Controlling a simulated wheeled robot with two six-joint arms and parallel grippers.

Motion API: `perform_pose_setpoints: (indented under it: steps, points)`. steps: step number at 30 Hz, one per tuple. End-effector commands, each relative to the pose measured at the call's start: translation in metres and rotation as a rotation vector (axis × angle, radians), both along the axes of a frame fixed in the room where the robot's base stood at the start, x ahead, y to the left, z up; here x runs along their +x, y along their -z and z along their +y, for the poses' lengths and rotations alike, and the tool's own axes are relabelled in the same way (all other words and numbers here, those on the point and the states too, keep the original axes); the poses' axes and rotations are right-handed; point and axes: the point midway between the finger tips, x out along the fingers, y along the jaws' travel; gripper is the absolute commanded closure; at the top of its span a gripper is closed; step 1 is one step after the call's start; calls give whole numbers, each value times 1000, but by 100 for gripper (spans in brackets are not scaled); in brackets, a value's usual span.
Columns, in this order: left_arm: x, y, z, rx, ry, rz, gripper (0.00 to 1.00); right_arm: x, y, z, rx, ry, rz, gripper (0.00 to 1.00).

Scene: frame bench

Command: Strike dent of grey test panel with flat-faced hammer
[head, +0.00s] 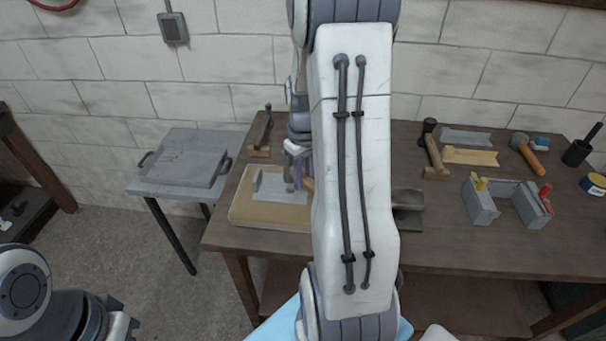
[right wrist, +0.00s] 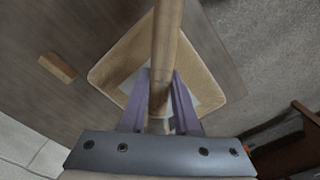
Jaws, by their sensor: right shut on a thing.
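The grey test panel (head: 268,189) lies on a tan board on the bench, left of my arm in the head view. It shows pale behind the handle in the right wrist view (right wrist: 207,92). I cannot make out the dent. My right gripper (head: 298,168) is over the panel, its purple fingers shut on a wooden hammer handle (right wrist: 166,45). In the head view a small grey hammer head (head: 289,178) seems to hang close above the panel; its face and any contact are unclear. My left gripper (head: 122,326) is at the lower left, away from the bench, its jaws unclear.
The tan board (head: 250,212) rests on the wooden bench (head: 450,235). Other hammers stand at the back left (head: 263,128) and right (head: 432,150), and one has an orange handle (head: 535,157). A grey block fixture (head: 482,205) is at right. A grey side table (head: 150,185) stands left.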

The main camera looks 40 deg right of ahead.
Motion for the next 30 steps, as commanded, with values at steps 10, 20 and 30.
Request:
perform_pose_setpoints:
  steps: [10, 20, 30]
  points:
    - [0, -1, 0, 0, 0, 0, 100, 1, -1, 0, -1, -1, -2, 100]
    - [0, -4, 0, 0, 0, 0, 100, 1, -1, 0, -1, -1, -1, 100]
    - [0, 22, 0, 0, 0, 0, 100, 0, 34, 0, 0, -1, 1, 100]
